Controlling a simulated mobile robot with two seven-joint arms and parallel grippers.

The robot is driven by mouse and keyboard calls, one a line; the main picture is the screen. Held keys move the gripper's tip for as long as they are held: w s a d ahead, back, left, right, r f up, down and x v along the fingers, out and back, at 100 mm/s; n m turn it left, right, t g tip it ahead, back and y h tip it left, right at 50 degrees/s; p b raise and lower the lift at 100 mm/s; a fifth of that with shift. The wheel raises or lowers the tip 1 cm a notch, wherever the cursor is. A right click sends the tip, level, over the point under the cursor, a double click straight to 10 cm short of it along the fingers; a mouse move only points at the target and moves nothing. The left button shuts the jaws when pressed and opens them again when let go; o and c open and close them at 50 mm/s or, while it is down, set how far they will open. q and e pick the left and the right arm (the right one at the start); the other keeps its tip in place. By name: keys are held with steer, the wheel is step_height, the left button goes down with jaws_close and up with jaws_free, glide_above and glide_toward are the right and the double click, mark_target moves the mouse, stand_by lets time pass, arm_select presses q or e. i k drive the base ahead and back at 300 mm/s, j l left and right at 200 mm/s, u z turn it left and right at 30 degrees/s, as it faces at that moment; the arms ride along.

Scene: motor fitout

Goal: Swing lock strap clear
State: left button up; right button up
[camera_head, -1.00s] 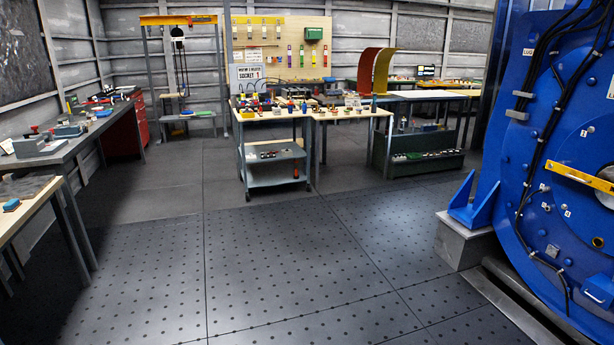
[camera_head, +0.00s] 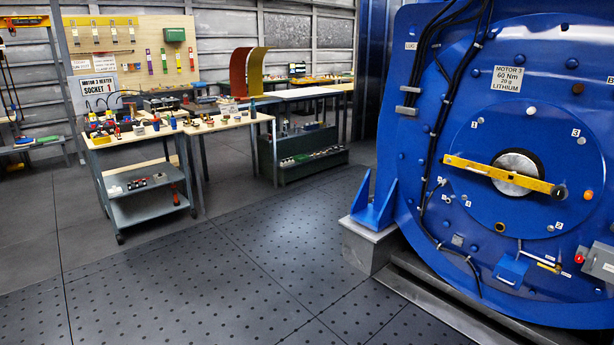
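A yellow strap (camera_head: 484,169) lies across the round end face of the large blue motor (camera_head: 455,95) at the right. It spans the silver shaft hub (camera_head: 518,173) and slopes slightly down to the right. Its right end meets a dark round knob (camera_head: 560,192); whether it is fastened there I cannot tell. Neither of my grippers is in view.
A blue bracket on a grey block (camera_head: 370,248) juts out at the motor's left foot. The perforated floor (camera_head: 210,295) in front is clear.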

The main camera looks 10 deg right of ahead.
mark_target(537, 185)
steer(key=i+l+z, duration=0.1)
steer(key=i+z, duration=1.05)
steer(key=i, duration=0.55)
steer(key=i+z, duration=0.1)
steer(key=i, duration=0.55)
steer(key=i+z, duration=0.15)
steer(key=i, duration=0.55)
steer(key=i+j+z, duration=0.1)
steer(key=i, duration=0.55)
steer(key=j, duration=0.1)
